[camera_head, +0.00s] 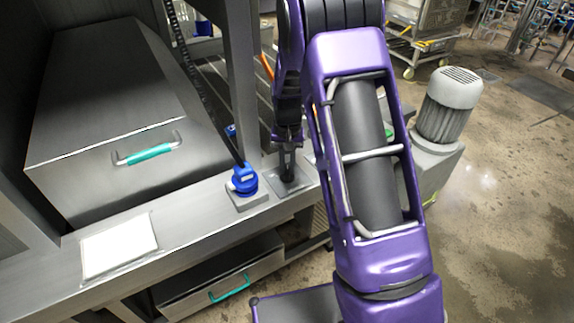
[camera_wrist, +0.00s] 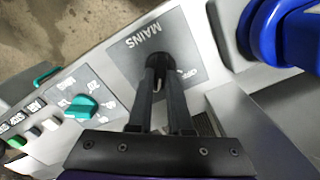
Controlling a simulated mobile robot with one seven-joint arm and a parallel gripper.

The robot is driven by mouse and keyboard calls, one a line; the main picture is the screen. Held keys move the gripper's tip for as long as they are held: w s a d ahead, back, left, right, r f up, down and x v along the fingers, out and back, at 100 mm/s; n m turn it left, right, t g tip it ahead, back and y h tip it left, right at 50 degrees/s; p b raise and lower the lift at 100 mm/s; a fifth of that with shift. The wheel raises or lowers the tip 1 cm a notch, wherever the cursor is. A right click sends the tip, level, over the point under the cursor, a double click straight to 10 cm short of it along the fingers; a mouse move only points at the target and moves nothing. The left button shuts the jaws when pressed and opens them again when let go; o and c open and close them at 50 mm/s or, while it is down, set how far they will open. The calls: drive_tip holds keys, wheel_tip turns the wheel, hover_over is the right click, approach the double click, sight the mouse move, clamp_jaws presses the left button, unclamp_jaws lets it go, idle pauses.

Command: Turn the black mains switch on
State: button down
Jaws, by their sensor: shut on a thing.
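The black mains switch (camera_wrist: 175,57) sits on a grey plate marked MAINS (camera_wrist: 138,55) in the wrist view. My gripper (camera_wrist: 165,76) reaches down to it and its two dark fingers are shut on the switch handle. The fingers cover much of the switch, and its exact angle is hard to tell. In the head view my gripper (camera_head: 287,172) points down at the same grey plate (camera_head: 300,186) on the steel ledge, where the switch is mostly hidden.
A blue knob-like device (camera_head: 244,180) stands close left of the plate; it also shows in the wrist view (camera_wrist: 290,35). A teal knob (camera_wrist: 82,106) and smaller buttons sit on a labelled panel. A steel box with a teal handle (camera_head: 150,154) fills the left. A grey motor (camera_head: 447,105) stands at right.

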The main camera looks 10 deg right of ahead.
sight(288, 169)
drive_tip(key=shift+m, duration=1.1)
drive_tip(key=c, duration=0.8)
unclamp_jaws()
drive_tip(key=shift+c, duration=0.2)
wheel_tip(288, 169, up, 18)
drive_tip(key=p, duration=0.1)
drive_tip(key=shift+f+p, duration=0.25)
drive_tip(key=shift+p, duration=0.05)
